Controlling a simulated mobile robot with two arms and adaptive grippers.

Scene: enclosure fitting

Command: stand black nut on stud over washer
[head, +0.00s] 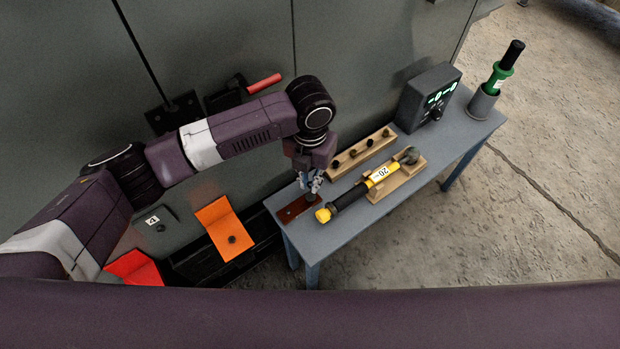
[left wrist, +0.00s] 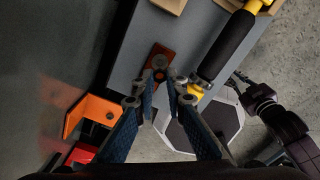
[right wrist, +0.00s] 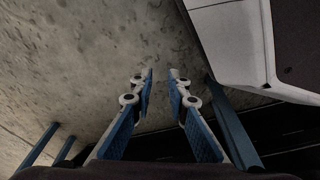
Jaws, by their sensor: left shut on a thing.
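My left gripper (head: 314,188) is over the brown plate (head: 291,213) at the near left end of the table. In the left wrist view its fingertips (left wrist: 160,78) close on a small dark piece that I take for the black nut (left wrist: 160,75); the fingers partly hide it. The brown plate also shows there (left wrist: 158,51). A dark round spot (head: 232,239) is on the orange bracket (head: 213,217); I cannot tell stud from washer there. My right gripper (right wrist: 160,76) is open and empty above bare floor.
A yellow and black tool (head: 352,195) lies in a wooden cradle (head: 410,178). A wooden rack (head: 375,142) with several dark pieces stands behind. A grey cabinet wall (head: 370,40) borders the table.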

